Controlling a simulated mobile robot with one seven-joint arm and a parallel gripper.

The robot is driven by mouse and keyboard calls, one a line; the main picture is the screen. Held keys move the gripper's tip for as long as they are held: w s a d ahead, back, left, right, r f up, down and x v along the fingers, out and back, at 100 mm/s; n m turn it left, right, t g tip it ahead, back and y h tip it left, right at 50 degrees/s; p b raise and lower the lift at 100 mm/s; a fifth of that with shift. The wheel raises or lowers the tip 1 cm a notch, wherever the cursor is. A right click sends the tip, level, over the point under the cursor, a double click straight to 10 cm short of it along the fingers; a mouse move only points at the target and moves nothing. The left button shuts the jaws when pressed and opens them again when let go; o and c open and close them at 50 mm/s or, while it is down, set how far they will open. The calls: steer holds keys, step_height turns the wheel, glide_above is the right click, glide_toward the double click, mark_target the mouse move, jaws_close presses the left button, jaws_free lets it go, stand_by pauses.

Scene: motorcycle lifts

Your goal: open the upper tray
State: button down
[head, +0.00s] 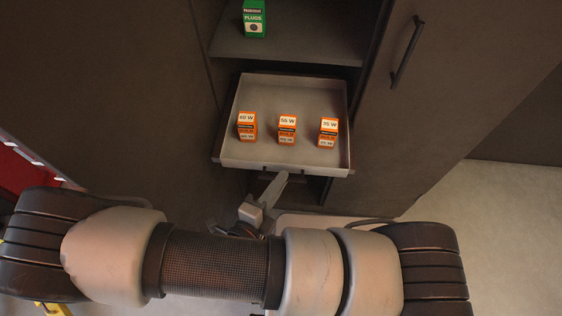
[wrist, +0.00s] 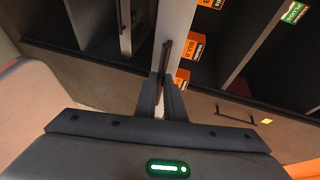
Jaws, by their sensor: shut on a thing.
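The upper tray (head: 228,155) is a pale, shallow tray that stands out from the cabinet, with its inside in view from above. Three orange bulb boxes, marked 60 W (head: 247,127), 55 W (head: 287,130) and 75 W (head: 328,132), stand upright in it. My gripper (head: 281,178) is at the middle of the tray's front edge. In the wrist view my gripper (wrist: 163,92) is shut on the tray's dark bar handle (wrist: 166,55), against the pale front panel (wrist: 177,22). In the head view my arm hides the area below the tray.
A green plugs box (head: 254,18) stands on the shelf (head: 290,45) above. A closed cabinet door with a dark handle (head: 407,53) is to the right. Another pale front with a handle (wrist: 125,28) shows in the wrist view. Bare floor (head: 490,210) lies at the right.

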steer(key=shift+s, duration=0.95)
steer(key=c, duration=1.8)
jaws_free()
steer(key=shift+a, duration=0.1)
steer(key=shift+c, duration=0.2)
steer(key=v, duration=1.7)
steer(key=shift+r+p, duration=0.15)
steer(key=shift+p, duration=0.2)
steer(key=shift+s, duration=0.15)
